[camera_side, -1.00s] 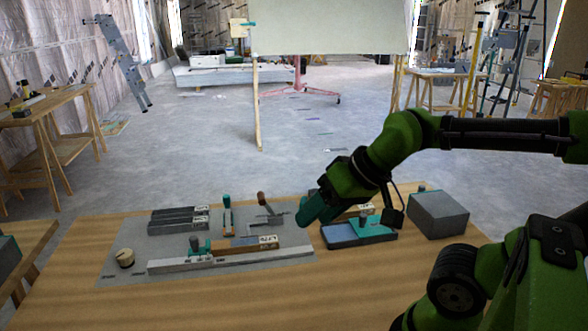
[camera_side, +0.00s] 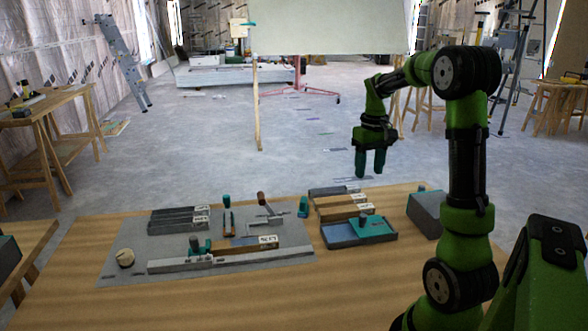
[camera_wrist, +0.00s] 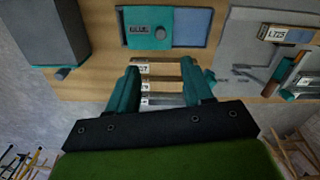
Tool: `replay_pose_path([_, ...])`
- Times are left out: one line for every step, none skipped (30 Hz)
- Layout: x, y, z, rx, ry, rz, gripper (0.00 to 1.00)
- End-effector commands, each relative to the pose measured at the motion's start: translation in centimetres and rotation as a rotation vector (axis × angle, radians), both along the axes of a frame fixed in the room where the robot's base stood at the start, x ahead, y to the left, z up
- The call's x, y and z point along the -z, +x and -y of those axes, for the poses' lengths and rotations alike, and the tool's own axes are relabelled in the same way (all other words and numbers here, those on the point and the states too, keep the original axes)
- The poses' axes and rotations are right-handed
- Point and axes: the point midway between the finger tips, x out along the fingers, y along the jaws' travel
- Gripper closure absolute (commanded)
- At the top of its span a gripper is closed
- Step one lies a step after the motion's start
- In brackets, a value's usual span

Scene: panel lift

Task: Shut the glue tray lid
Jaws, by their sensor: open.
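The glue tray (camera_side: 340,236) is a shallow blue-grey tray near the right of the table. Its teal lid (camera_side: 378,229), with a round knob, covers the right part, and the left part of the tray is uncovered. My gripper (camera_side: 370,168) is open, empty and pointing down, raised above and behind the tray. Its two teal fingers (camera_wrist: 162,88) are apart in the wrist view, not touching the tray.
Several labelled blocks (camera_side: 345,206) lie just behind the tray. A grey box (camera_side: 425,212) stands to the right. A grey mat (camera_side: 130,243) at left holds a long metal bar (camera_side: 230,262), dark bars (camera_side: 178,220) and tools. The table front is clear.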

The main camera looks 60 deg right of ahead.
Motion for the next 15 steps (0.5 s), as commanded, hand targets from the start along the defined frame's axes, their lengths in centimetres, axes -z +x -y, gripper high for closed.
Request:
replay_pose_path([0.7,0.0,0.0,0.001,0.002,-0.003,0.49])
replay_pose_path([1.2,-0.1,-0.1,0.002,0.004,-0.003,0.49])
replay_pose_path([1.9,-0.1,-0.1,0.002,0.004,-0.002,0.49])
replay_pose_path([2.5,-0.1,-0.1,0.001,0.004,-0.002,0.49])
replay_pose_path([3.1,-0.1,-0.1,0.001,0.004,-0.003,0.49])
replay_pose_path([4.0,0.0,-0.1,0.002,0.006,-0.003,0.49])
replay_pose_path([4.7,-0.1,-0.2,0.001,0.006,-0.003,0.49])
replay_pose_path([5.3,-0.1,-0.2,0.001,0.004,-0.003,0.49])
replay_pose_path([6.3,0.0,-0.2,0.002,0.006,-0.003,0.49])
replay_pose_path([6.9,0.0,-0.1,0.002,0.005,-0.003,0.49])
replay_pose_path([7.6,-0.1,-0.1,0.001,0.004,-0.002,0.49])
replay_pose_path([8.5,-0.1,-0.1,0.003,0.004,-0.003,0.49])
replay_pose_path([9.1,-0.1,-0.1,0.003,0.005,-0.003,0.49])
replay_pose_path([9.8,-0.1,-0.1,0.003,0.005,-0.003,0.49])
replay_pose_path([10.6,-0.1,-0.2,0.002,0.005,-0.003,0.49])
